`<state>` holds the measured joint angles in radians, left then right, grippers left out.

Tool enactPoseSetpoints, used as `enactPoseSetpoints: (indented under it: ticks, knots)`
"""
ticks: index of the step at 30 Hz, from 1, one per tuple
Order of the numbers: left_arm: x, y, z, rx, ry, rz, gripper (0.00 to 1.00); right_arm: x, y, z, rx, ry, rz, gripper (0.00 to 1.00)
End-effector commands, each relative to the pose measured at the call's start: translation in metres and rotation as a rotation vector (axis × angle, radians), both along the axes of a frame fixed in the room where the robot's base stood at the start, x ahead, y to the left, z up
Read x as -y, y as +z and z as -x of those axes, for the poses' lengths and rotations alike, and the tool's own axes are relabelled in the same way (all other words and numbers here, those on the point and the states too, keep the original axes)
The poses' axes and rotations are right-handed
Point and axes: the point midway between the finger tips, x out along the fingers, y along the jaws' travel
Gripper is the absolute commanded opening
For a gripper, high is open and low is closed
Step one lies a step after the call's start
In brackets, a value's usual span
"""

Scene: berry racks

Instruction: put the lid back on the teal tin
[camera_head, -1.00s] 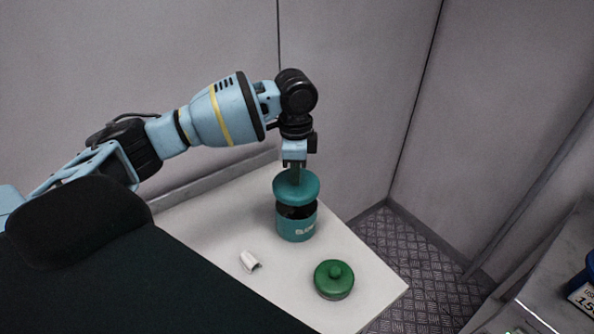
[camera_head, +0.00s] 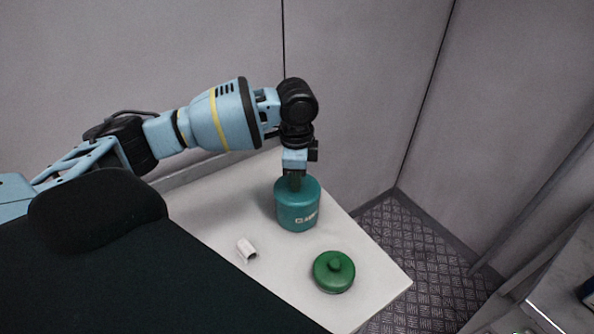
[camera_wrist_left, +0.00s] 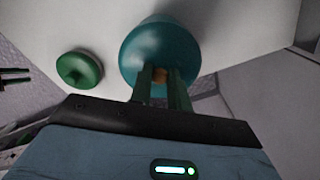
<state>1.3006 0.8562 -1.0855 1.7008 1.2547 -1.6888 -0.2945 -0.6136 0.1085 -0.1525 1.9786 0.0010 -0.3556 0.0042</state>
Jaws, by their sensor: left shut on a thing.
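My left gripper (camera_head: 295,180) points down from above and is shut on the lid's knob. In the left wrist view the gripper fingers (camera_wrist_left: 161,88) close around a brownish knob (camera_wrist_left: 160,75) on the lid (camera_wrist_left: 150,45), which hides most of the tin. My right gripper is not in view.
A green lid with a knob (camera_head: 334,271) lies on the table to the right of the tin. A small white piece (camera_head: 246,251) lies in front of the tin. The white table (camera_head: 220,215) has bare room to the left. Grey walls stand close behind.

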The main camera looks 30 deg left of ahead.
Motion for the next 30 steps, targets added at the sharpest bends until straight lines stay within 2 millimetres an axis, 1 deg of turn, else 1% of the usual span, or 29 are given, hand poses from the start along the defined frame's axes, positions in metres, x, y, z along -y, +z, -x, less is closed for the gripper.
enactPoseSetpoints:
  ticks: [17, 30]
  knots:
    - [0.0002, -0.0004, -0.0001, 0.0, 0.0, 0.0, 0.0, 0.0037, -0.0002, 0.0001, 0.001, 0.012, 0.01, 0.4]
    - [0.0004, 0.0001, 0.0001, 0.001, 0.0, 0.001, 0.0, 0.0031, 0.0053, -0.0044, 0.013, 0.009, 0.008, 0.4]
